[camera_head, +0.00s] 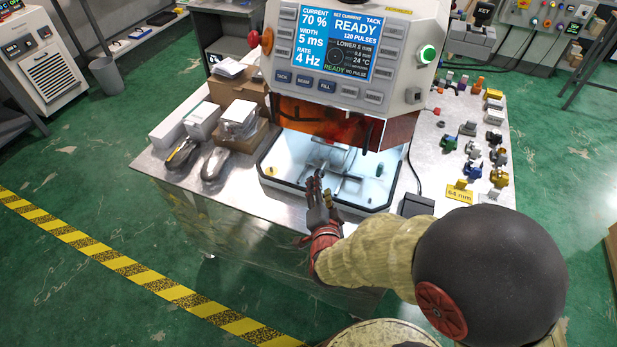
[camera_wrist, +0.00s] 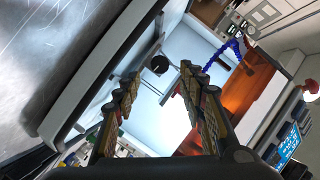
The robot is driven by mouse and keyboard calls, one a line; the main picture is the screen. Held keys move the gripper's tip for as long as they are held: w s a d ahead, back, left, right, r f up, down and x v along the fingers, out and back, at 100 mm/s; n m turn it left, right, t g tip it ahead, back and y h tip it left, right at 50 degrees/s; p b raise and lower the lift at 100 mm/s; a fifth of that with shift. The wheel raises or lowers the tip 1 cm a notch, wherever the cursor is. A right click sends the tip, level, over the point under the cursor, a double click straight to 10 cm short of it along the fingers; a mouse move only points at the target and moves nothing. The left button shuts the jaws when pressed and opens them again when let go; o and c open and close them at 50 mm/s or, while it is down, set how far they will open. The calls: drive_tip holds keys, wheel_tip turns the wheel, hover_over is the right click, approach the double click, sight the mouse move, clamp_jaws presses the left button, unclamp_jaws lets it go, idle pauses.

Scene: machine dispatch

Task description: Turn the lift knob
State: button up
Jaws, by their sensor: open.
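A welding machine (camera_head: 425,20) with a blue screen (camera_head: 345,42) stands on the metal bench, its lit white chamber (camera_head: 285,160) open at the front. In the wrist view a small dark round knob (camera_wrist: 160,64) shows between and beyond my fingertips; it looks like the lift knob, though no label is readable. My gripper (camera_head: 321,184) is at the front edge of the chamber. In the wrist view my gripper (camera_wrist: 159,72) has its fingers apart with nothing between the pads. I cannot tell whether it touches the knob. In the head view my gripper may hide the knob.
An amber shield (camera_head: 310,117) hangs over the chamber. Cardboard boxes (camera_head: 240,90) and two grey handheld devices (camera_head: 215,163) lie left of it. Several small coloured parts and a yellow "64 mm" tag (camera_head: 459,194) lie on the right. A blue curved item (camera_wrist: 231,48) shows in the wrist view.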

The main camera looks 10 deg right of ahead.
sight(322, 168)
drive_tip(key=b+x, duration=0.2)
drive_tip(key=x, duration=0.4)
drive_tip(key=shift+w+f, duration=0.1)
drive_tip(key=shift+f, duration=0.05)
drive_tip(key=shift+w+d, duration=0.25)
drive_tip(key=shift+w, duration=0.45)
drive_tip(key=shift+c, duration=1.4)
drive_tip(key=c, duration=0.7)
clamp_jaws()
